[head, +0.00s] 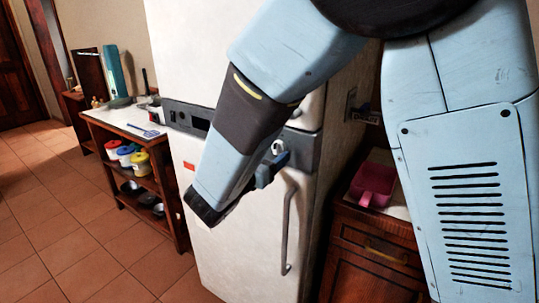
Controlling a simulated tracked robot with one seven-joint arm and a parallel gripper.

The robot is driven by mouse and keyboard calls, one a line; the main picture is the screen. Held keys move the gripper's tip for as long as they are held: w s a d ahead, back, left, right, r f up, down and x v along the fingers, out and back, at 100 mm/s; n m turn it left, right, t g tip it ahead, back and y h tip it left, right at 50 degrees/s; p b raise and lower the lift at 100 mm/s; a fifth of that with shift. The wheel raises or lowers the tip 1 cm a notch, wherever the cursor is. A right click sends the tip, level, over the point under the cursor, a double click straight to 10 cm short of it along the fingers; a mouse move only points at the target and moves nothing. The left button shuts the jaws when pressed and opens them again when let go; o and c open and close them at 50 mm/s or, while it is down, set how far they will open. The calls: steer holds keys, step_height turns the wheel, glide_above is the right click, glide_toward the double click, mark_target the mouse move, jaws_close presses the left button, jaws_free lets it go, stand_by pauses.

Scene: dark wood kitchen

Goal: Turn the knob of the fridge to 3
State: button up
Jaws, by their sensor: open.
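The white fridge (240,245) stands in the middle of the head view, with a dark grey band across its front and a long grey handle (288,235) on its lower door. A small pale round part (278,147), which looks like the knob, shows on the right part of the band. Its number marks are too small to read. My gripper (274,166) is dark blue, open and empty, close to this round part and just below it. I cannot tell whether they touch. My forearm hides the middle of the band.
A wooden shelf unit (127,122) stands left of the fridge, with a blue spatula (143,130) on top and colored jars (125,152) below. A pink container (373,184) sits on the cabinet (372,255) at right. The tiled floor (60,230) at left is clear.

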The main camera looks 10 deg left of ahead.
steer(key=shift+w+d, duration=0.2)
steer(key=shift+w, duration=0.2)
